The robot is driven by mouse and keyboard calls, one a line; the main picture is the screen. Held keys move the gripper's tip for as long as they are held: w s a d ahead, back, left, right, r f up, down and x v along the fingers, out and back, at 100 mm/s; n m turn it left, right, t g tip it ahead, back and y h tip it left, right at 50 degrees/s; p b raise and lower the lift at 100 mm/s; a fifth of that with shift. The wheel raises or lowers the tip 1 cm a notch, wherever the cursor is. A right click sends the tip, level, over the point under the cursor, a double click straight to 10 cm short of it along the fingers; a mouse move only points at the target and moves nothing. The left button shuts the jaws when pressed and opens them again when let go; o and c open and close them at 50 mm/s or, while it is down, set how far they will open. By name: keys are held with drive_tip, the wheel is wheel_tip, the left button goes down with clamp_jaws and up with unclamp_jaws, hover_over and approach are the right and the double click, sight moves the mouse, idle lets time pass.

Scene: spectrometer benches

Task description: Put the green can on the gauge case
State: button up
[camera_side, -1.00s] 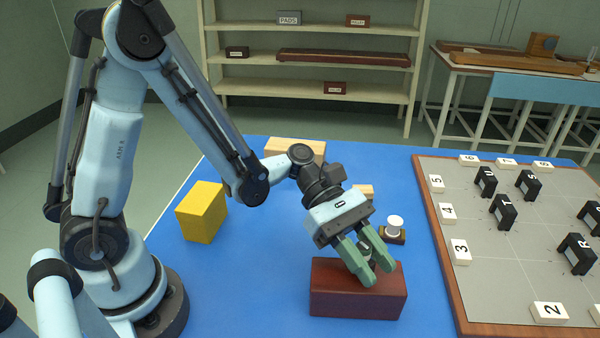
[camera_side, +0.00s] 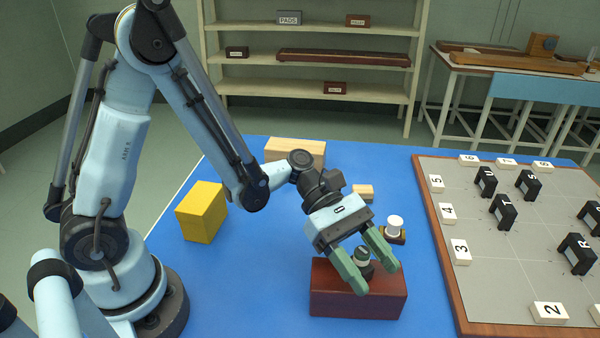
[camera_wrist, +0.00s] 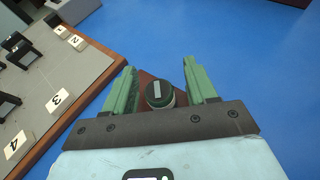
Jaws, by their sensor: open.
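In the wrist view there are clear gaps between the can and both fingers (camera_wrist: 160,78). The can's lower part is partly hidden in the side view.
A white cylinder (camera_side: 394,224) stands on a small dark base behind the case. A yellow block (camera_side: 202,211), a pale wooden block (camera_side: 295,148) and a smaller one (camera_side: 363,191) sit on the blue table (camera_side: 260,270). A grey board (camera_side: 490,255) with labelled blocks lies right.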

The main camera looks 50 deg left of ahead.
drive_tip(key=shift+r, duration=0.15)
drive_tip(key=s+a+r+m+t+y, duration=0.1)
drive_tip(key=a+r+m+t+y, duration=0.1)
drive_tip(key=a+m+y, duration=0.4)
drive_tip(key=a+r+m+t+y, duration=0.3)
drive_tip(key=a+m+t+y, duration=0.2)
drive_tip(key=a+m, duration=0.6)
drive_tip(key=a+y, duration=0.2)
drive_tip(key=a, duration=0.1)
drive_tip(key=shift+s+a+t+y, duration=0.2)
drive_tip(key=shift+s+t+y, duration=0.1)
drive_tip(key=shift+s, duration=0.05)
